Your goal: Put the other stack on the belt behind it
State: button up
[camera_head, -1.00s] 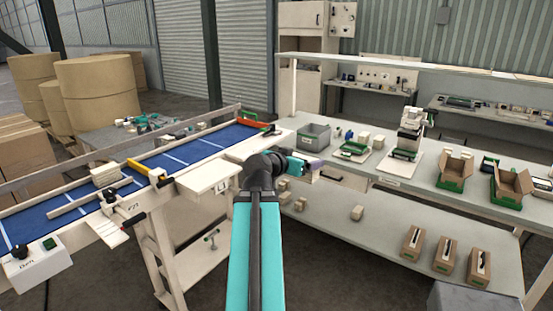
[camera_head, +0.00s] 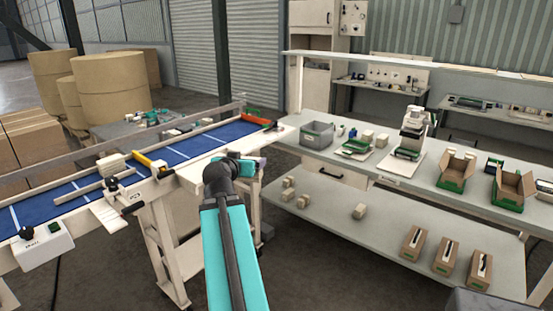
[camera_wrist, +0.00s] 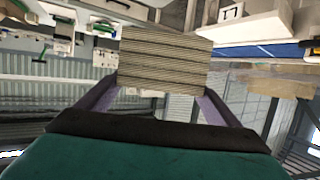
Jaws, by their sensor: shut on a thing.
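My gripper (camera_wrist: 160,88) has purple fingers on both sides of a layered beige-grey stack (camera_wrist: 163,58) in the wrist view and is shut on it. In the head view my gripper (camera_head: 258,163) is in front of the right end of the conveyor, and the held stack cannot be made out behind my arm. The blue belt (camera_head: 190,147) runs behind my gripper, from lower left to the orange bar at its far end. Another pale stack (camera_head: 112,164) sits on the belt at the left, near a yellow gate.
A yellow bar (camera_head: 150,164) and an orange bar (camera_head: 259,125) stand at the belt. A pale side shelf (camera_head: 195,172) is partly behind my arm. A long workbench (camera_head: 380,170) on the right holds a grey bin (camera_head: 317,134) and open cartons. Floor between them is clear.

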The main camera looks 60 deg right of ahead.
jog(key=w+a+f+n+t+y, duration=0.1)
jog(key=w+a+n+t+y, duration=0.25)
jog(key=w+a, duration=1.1)
jog(key=w+a+f+n+t+y, duration=0.25)
jog(key=w+a+n+t, duration=0.25)
jog(key=w+a, duration=0.95)
jog(key=w+a+f+n+t+y+b, duration=0.1)
jog(key=w+a+n+y, duration=0.15)
jog(key=a, duration=0.75)
jog(key=w+a+n+t+y+b, duration=0.1)
jog(key=w+a+n+y, duration=0.2)
jog(key=a, duration=0.7)
jog(key=w+a+f+y+b, duration=0.1)
jog(key=a+f+b, duration=0.3)
jog(key=a, duration=0.3)
jog(key=w+a+f+n+y+b, duration=0.1)
jog(key=w+a+f+b, duration=0.1)
jog(key=a+f+b, duration=0.2)
jog(key=a, duration=0.2)
jog(key=shift+a+f+t+y, duration=0.25)
jog(key=shift+a+t+y, duration=0.1)
jog(key=shift+a, duration=0.05)
